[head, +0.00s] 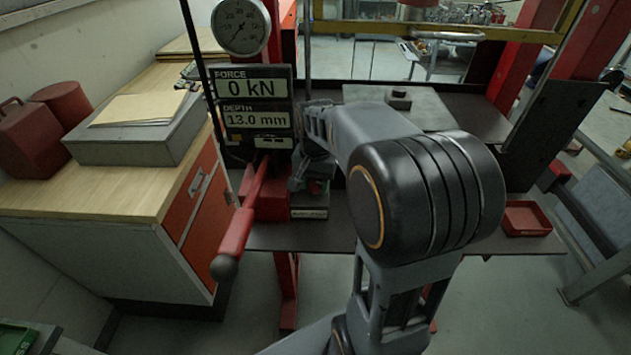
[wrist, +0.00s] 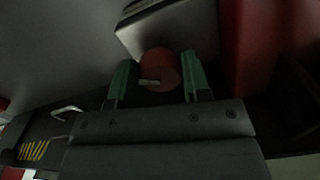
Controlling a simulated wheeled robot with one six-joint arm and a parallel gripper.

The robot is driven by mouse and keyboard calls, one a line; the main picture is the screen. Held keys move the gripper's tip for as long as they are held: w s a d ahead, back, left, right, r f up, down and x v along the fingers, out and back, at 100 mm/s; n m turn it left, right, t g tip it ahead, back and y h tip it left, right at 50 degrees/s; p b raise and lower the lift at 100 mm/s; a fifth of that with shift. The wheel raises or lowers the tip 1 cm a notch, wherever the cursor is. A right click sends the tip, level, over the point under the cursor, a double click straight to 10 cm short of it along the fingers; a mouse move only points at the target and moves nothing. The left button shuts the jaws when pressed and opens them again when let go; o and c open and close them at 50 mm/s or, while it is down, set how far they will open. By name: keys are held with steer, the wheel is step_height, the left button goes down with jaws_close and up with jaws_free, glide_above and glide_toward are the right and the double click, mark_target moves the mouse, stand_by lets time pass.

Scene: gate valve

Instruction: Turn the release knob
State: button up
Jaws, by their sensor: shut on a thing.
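The red release knob (wrist: 160,66) shows in the wrist view between the two green fingers of my gripper (wrist: 157,82). My gripper is shut on the knob, with a finger on each side. A small pale pointer sticks out from the knob toward the left. In the head view my arm reaches to the press, and my gripper (head: 300,178) is small and dark there. A bit of the red knob (head: 316,187) shows beside it, mostly hidden.
A display (head: 254,103) reads 0 kN and 13.0 mm, below a round gauge (head: 240,26). A red lever (head: 241,224) with a dark ball end slants out left of my gripper. A workbench (head: 110,200) stands at the left. A red tray (head: 527,218) lies at the right.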

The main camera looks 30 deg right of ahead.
mark_target(316, 182)
steer(key=c, duration=0.3)
steer(key=n, duration=0.4)
steer(key=shift+n, duration=0.3)
steer(key=shift+c, duration=0.2)
steer(key=o, duration=0.9)
steer(key=shift+o, duration=0.2)
steer(key=shift+r, duration=0.1)
step_height(316, 182, up, 14)
steer(key=shift+f, duration=0.2)
